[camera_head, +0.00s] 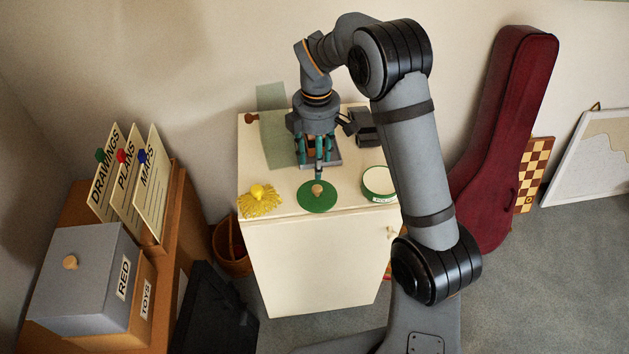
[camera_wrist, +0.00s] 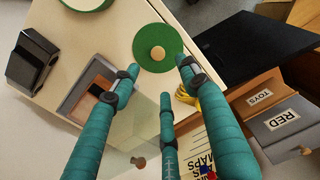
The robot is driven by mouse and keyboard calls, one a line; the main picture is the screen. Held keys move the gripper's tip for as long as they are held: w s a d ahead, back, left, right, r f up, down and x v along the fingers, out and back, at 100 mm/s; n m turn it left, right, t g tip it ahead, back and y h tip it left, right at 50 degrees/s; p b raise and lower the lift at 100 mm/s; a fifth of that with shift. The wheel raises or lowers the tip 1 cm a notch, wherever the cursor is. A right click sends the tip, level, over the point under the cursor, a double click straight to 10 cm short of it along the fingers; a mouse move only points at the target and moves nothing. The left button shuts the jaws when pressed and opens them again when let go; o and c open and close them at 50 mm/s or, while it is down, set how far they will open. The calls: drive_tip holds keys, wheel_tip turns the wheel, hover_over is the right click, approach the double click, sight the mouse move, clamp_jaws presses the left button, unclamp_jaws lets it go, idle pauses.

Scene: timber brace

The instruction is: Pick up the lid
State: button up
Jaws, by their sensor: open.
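The lid (camera_head: 310,203) is a flat green disc with a light wooden knob (camera_head: 317,189). It lies at the front edge of the cream cabinet top. In the wrist view the lid (camera_wrist: 140,41) shows at the top, beyond the fingertips, with its knob (camera_wrist: 158,53) facing me. My gripper (camera_head: 319,172) points down above the cabinet, behind the lid in the head view. Its teal fingers (camera_wrist: 165,92) are spread open with nothing between them, apart from the lid.
A round green-and-white tin (camera_head: 379,181) stands right of the lid, and a yellow scrubber (camera_head: 260,202) left of it. A grey tray (camera_wrist: 88,88) with a brown piece lies below my gripper. A black device (camera_wrist: 32,60) stands near it.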

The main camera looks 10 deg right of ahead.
sight(317, 188)
drive_tip(key=f, duration=0.5)
drive_tip(key=f+p, duration=0.1)
drive_tip(key=f, duration=0.4)
drive_tip(key=shift+w+d+f, duration=0.1)
drive_tip(key=shift+d, duration=0.1)
drive_tip(key=shift+c, duration=0.9)
clamp_jaws()
